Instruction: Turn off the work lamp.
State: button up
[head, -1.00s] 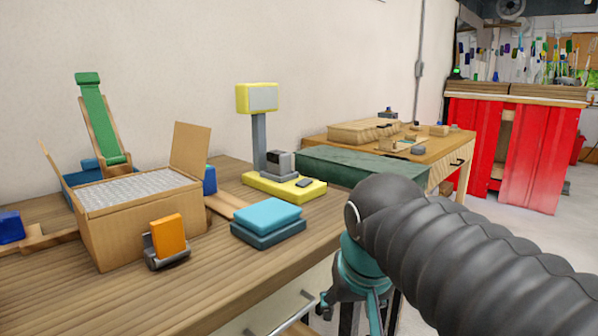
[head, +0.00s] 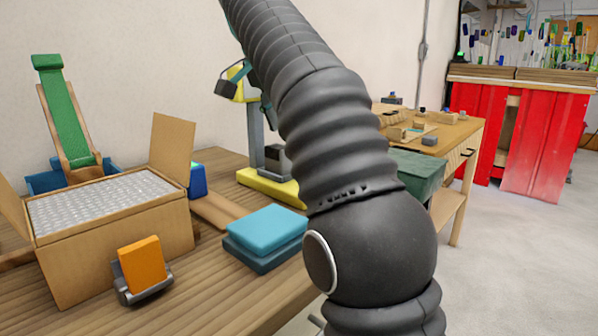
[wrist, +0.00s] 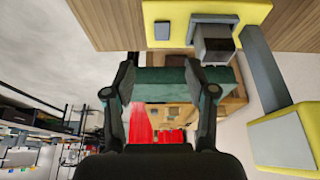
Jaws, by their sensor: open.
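The work lamp has a yellow base (head: 262,187), a grey post (head: 256,138) and a yellow head that my gripper and arm mostly hide in the head view. In the wrist view, which is upside down, the lamp head (wrist: 285,142) is at the lower right and the post (wrist: 262,70) at the right. A grey box (wrist: 213,42) and a small dark flat piece (wrist: 162,31) sit on the base. My gripper (wrist: 158,72) is open and empty, raised beside the lamp's head and post. I see no contact.
An open carton (head: 118,235), an orange block in a grey holder (head: 143,264) and stacked blue pads (head: 265,232) stand on the wooden bench (head: 205,290). A green ramp (head: 63,115) is behind the carton. A green case (head: 425,172) is at the right, partly behind my arm.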

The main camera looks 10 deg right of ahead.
jog(key=x, duration=1.3)
jog(key=shift+w+d+f, duration=0.1)
jog(key=shift+w+f, duration=0.15)
jog(key=shift+w, duration=0.15)
